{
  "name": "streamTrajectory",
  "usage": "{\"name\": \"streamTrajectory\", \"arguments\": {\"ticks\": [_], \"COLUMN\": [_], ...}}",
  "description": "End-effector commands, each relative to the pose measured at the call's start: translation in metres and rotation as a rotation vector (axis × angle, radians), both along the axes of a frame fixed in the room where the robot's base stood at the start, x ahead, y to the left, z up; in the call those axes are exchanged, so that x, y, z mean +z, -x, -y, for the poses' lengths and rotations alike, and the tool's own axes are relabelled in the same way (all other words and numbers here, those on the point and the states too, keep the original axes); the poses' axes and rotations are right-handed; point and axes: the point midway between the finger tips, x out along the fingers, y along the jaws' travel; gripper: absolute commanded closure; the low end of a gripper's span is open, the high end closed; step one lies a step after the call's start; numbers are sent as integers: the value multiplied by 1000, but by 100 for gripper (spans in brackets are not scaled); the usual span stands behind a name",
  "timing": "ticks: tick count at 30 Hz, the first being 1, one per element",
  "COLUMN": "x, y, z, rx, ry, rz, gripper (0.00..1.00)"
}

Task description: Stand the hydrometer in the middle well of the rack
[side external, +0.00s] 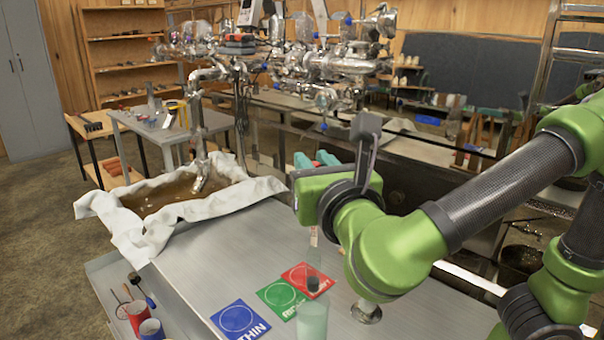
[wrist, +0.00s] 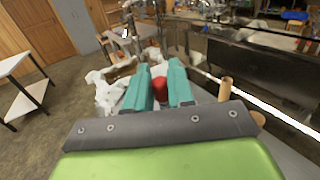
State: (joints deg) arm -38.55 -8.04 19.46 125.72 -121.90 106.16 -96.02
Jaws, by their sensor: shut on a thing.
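My gripper (side external: 316,158) is above the metal bench, its teal fingers pointing away from the side camera. In the wrist view the fingers (wrist: 160,82) are shut on a red-ended thing (wrist: 160,90), which appears to be the hydrometer. Below my gripper's green body, a slim pale piece with an orange mark (side external: 313,238) shows, with a dark end (side external: 313,284) under it; this looks like the hydrometer's lower part, upright. The side view hides its middle and upper part behind my gripper. I cannot make out the rack or its middle well.
A pale green cylinder (side external: 312,322) stands at the bench's front. Blue (side external: 237,319), green (side external: 282,298) and red (side external: 308,279) cards lie beside it. A cloth-lined pan of brown liquid (side external: 170,195) is at left. Two tan cylinders (wrist: 225,88) (wrist: 258,118) show at right in the wrist view.

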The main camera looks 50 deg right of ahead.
Motion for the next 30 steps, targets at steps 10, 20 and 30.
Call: {"name": "streamTrajectory", "arguments": {"ticks": [10, 20, 30], "x": [-19, -41, -47], "y": [-44, -67, -61], "z": [91, 245, 320], "rx": [-286, -668, -816], "ry": [2, 0, -2], "rz": [-3, 1, 3], "gripper": [97, 97, 97]}}
